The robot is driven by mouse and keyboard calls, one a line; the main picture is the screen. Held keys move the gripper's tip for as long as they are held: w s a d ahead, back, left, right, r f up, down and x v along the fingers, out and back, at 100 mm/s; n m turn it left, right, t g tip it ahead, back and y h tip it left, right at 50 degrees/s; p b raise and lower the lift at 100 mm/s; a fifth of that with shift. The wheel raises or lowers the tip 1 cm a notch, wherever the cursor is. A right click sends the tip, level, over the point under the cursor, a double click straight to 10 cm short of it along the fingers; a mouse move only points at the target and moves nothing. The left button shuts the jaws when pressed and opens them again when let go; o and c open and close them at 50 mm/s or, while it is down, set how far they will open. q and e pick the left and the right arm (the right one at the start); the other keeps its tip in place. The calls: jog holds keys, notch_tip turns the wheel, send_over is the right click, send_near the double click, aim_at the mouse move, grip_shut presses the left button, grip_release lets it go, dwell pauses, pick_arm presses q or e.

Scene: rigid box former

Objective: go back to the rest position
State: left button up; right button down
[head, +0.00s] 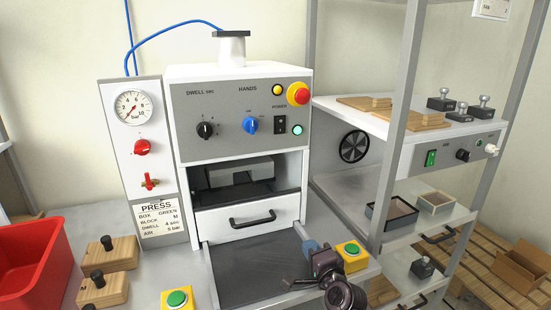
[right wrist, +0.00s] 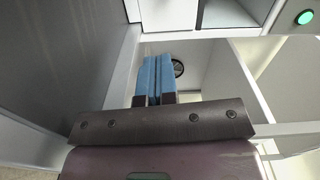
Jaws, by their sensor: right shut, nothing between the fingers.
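My right gripper (head: 309,246) is low in front of the press (head: 240,165), near the right end of its front shelf. Its blue fingers also show in the right wrist view (right wrist: 154,80), side by side and shut with nothing between them. The press drawer (head: 247,218) with a black handle looks shut, and a grey block (head: 240,175) shows in the opening above it. My left gripper is not in view.
A yellow box with a green button (head: 350,252) stands close to my right gripper; another (head: 177,298) is at the left. A rack post (head: 400,130) rises to the right. A red bin (head: 35,265) and wooden blocks (head: 110,255) are at the left.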

jog(key=shift+r+n, duration=0.25)
jog(key=shift+n, duration=0.45)
jog(key=r+n, duration=0.1)
jog(key=n, duration=0.1)
jog(key=s+d+r+n, duration=0.1)
jog(key=n, duration=0.1)
jog(key=s+d+f+n+g+h, duration=0.2)
jog(key=s+d+f, duration=0.3)
jog(key=s, duration=0.6)
jog(key=s+d+f+n+g+h, duration=0.2)
jog(key=s+d+f+n, duration=0.2)
jog(key=s+f, duration=0.5)
jog(key=s+d+f+n+g+h, duration=0.1)
jog(key=s+d+f, duration=0.5)
jog(key=s, duration=0.9)
jog(key=shift+d+f+n+g+h, duration=0.25)
jog(key=shift+f+n+g+h, duration=0.15)
jog(key=shift+n, duration=0.5)
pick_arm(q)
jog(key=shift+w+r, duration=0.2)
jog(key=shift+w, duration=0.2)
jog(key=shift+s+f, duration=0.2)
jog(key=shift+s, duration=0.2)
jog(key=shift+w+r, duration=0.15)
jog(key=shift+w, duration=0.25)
pick_arm(e)
jog(key=c, duration=1.8)
grip_release()
jog(key=shift+c, duration=0.2)
